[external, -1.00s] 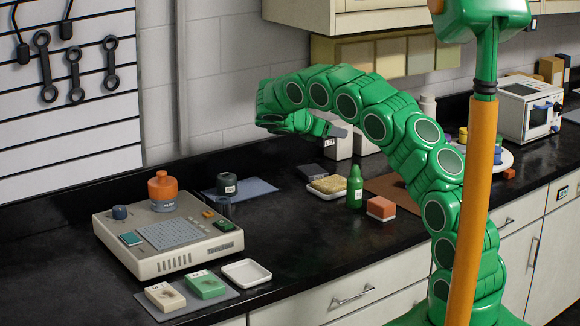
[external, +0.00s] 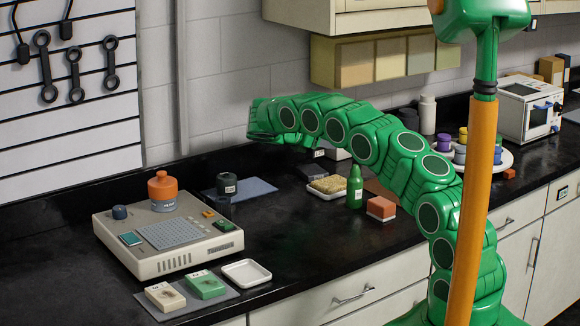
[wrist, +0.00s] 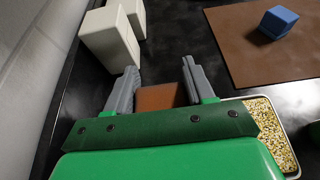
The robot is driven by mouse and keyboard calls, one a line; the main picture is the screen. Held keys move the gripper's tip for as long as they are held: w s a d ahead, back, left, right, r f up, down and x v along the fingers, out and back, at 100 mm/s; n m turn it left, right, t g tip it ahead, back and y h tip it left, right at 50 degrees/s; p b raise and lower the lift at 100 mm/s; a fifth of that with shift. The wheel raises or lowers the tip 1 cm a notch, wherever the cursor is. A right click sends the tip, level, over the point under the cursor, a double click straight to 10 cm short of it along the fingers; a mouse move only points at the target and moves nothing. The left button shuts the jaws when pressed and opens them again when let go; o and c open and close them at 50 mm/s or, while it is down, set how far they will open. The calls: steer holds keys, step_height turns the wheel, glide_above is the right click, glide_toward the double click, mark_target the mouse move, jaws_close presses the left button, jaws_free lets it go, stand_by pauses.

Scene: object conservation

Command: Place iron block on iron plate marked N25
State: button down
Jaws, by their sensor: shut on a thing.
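My gripper (wrist: 160,75) is shut on a brown block (wrist: 160,97), which I take to be the iron block. Only its upper face shows between the grey fingers in the wrist view. In the external view my arm hides the gripper. A small pale label (external: 318,153) shows just under the arm there; I cannot read it or tell what bears it. A flat dark grey plate (external: 311,171) lies on the counter below the arm, left of the sponge tray. I cannot read any N25 marking on it.
Two white blocks (wrist: 112,38) stand near the wall. A tray with a yellow granular slab (wrist: 270,130) and a brown mat (wrist: 245,65) with a blue block (wrist: 279,22) lie to the right. A green bottle (external: 354,187) and a red-and-white block (external: 381,207) stand nearer the counter's front.

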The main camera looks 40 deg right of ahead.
steer(key=shift+w+d+f, duration=0.1)
steer(key=shift+w+f, duration=0.4)
steer(key=shift+w+d+f, duration=0.1)
steer(key=shift+w+f, duration=0.2)
steer(key=shift+f, duration=1.55)
steer(key=shift+f, duration=0.15)
steer(key=shift+c, duration=2)
jaws_free()
